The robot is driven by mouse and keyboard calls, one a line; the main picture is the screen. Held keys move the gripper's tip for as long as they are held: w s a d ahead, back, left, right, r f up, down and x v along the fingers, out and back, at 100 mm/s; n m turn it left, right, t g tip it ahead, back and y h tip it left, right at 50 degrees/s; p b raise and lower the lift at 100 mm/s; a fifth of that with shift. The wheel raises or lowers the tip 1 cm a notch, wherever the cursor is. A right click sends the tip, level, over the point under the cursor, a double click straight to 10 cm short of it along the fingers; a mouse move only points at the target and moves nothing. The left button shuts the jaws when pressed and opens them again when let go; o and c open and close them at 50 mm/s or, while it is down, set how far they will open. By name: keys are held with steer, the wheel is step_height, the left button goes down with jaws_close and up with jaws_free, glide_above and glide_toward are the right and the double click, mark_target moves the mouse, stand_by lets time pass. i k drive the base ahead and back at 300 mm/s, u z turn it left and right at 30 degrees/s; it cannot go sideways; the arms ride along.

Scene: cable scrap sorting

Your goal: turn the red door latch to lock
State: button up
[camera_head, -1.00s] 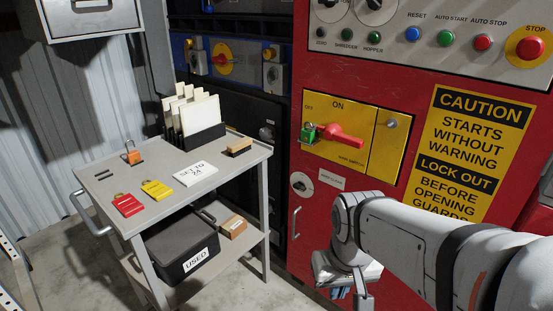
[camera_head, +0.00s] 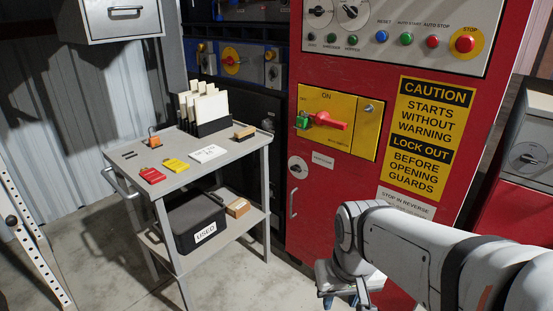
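The red cabinet door (camera_head: 338,182) fills the middle of the view. A round grey latch (camera_head: 298,167) with a dark turning piece sits low on its left side, beside a small white label (camera_head: 323,160). The label is too small to read, and I cannot tell the latch's exact angle. My gripper (camera_head: 344,299) points down in front of the cabinet, below and right of the latch and apart from it. Its fingertips are small and partly cut off by the bottom edge, so its opening is unclear.
A grey cart (camera_head: 232,152) stands left, with tags, padlocks and a black USED bin (camera_head: 190,222). Another cabinet with a round latch (camera_head: 527,157) is at right. Floor shows between cart and cabinet.

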mark_target(296, 168)
steer(key=u, duration=0.4)
steer(key=i, duration=1.4)
steer(key=u, duration=0.35)
